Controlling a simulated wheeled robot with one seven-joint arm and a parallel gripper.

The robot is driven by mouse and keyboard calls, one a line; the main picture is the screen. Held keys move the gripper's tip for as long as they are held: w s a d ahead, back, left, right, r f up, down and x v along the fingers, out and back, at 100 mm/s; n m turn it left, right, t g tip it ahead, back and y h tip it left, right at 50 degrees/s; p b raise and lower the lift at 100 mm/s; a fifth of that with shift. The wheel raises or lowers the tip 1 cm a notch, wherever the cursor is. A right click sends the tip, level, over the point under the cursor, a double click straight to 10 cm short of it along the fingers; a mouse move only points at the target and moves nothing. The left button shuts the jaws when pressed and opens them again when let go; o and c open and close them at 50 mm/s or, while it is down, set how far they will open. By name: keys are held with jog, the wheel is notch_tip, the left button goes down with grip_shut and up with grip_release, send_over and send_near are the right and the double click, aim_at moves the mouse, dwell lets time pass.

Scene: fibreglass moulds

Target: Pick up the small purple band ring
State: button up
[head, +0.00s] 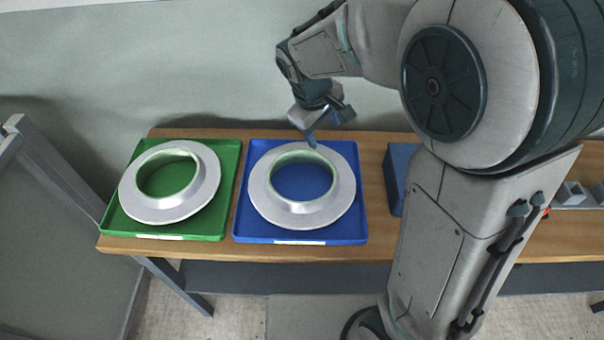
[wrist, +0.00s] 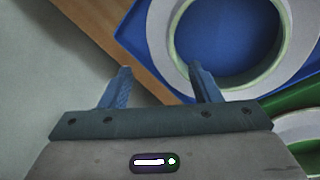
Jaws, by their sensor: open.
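I see no small purple band ring in either view. My gripper (head: 328,127) is above the back edge of the blue tray in the head view. In the wrist view its two blue fingers (wrist: 159,72) stand wide apart with nothing between them, over the wooden table edge. Two large pale grey ring-shaped moulds show. One mould (head: 259,195) lies in the blue tray (head: 300,239), and one finger appears close to its back rim; I cannot tell if they touch. The other mould (head: 129,190) lies in the green tray (head: 170,235).
The trays stand side by side on a wooden table (head: 380,235) against a grey wall (head: 200,70). A blue box (head: 398,165) stands right of the blue tray, partly hidden by my arm. Grey blocks (head: 570,194) lie at the far right. A grey frame (head: 50,165) stands at the left.

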send_near(327, 155)
jog(key=shift+s+d+f, duration=0.1)
jog(key=shift+d+f, duration=0.15)
jog(key=shift+f, duration=0.25)
jog(key=shift+s+d+f, duration=0.1)
jog(key=shift+d+f, duration=0.2)
jog(key=shift+f, duration=0.2)
jog(key=shift+s+p+x, duration=0.1)
jog(key=shift+p+x, duration=0.15)
jog(key=shift+x, duration=1.1)
jog(key=shift+s+p+x, duration=0.15)
jog(key=shift+p+x, duration=0.05)
jog(key=shift+x, duration=1.15)
jog(key=shift+a+f, duration=0.1)
jog(key=shift+a, duration=0.1)
jog(key=shift+s, duration=0.1)
grip_shut()
